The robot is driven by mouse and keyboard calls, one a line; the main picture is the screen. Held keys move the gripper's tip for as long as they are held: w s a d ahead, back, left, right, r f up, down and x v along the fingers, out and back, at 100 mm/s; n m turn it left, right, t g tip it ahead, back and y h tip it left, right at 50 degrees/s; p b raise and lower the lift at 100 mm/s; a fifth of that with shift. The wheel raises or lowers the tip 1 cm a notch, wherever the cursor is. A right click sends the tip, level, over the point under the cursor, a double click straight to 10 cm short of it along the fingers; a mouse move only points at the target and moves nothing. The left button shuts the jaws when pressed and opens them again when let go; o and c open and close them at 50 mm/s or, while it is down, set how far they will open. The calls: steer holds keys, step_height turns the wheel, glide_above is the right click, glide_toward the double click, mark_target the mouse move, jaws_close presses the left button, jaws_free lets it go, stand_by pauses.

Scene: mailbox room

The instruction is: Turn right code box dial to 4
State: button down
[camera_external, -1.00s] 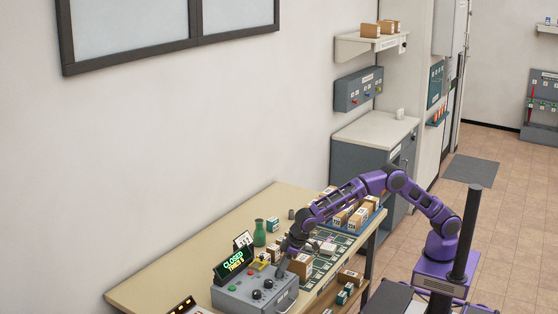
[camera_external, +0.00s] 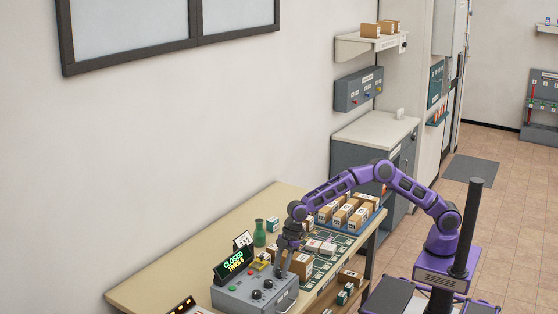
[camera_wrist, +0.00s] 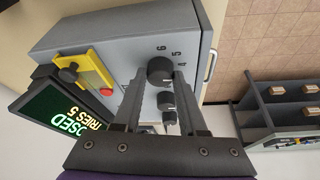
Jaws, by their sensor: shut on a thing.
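The grey code box (camera_external: 240,293) stands on the table and has a row of black dials. My gripper (camera_external: 283,272) reaches down onto the right dial. In the wrist view the right dial (camera_wrist: 160,71) sits between my two fingertips (camera_wrist: 160,76), which are shut on it. The printed numbers 6, 5 and 4 show around this dial; its pointer mark is too small to read. The middle dial (camera_wrist: 166,101) and left dial (camera_wrist: 169,118) show between the fingers, apart from them. The sign (camera_external: 233,264) on the box reads CLOSED and a tries line, with 5 in the wrist view.
A yellow latch piece (camera_wrist: 85,67) and a red button (camera_wrist: 106,92) sit on the box beside the dials. A handle (camera_wrist: 211,65) is on its front. A brown parcel (camera_external: 301,266) stands close to the right of my gripper. A green vase (camera_external: 259,234) stands behind.

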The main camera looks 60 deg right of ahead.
steer(key=shift+n, duration=0.3)
steer(key=shift+c, duration=2.3)
jaws_free()
steer(key=v, duration=1.7)
steer(key=shift+w+r, duration=0.15)
steer(key=shift+r, duration=0.05)
steer(key=shift+d, duration=0.1)
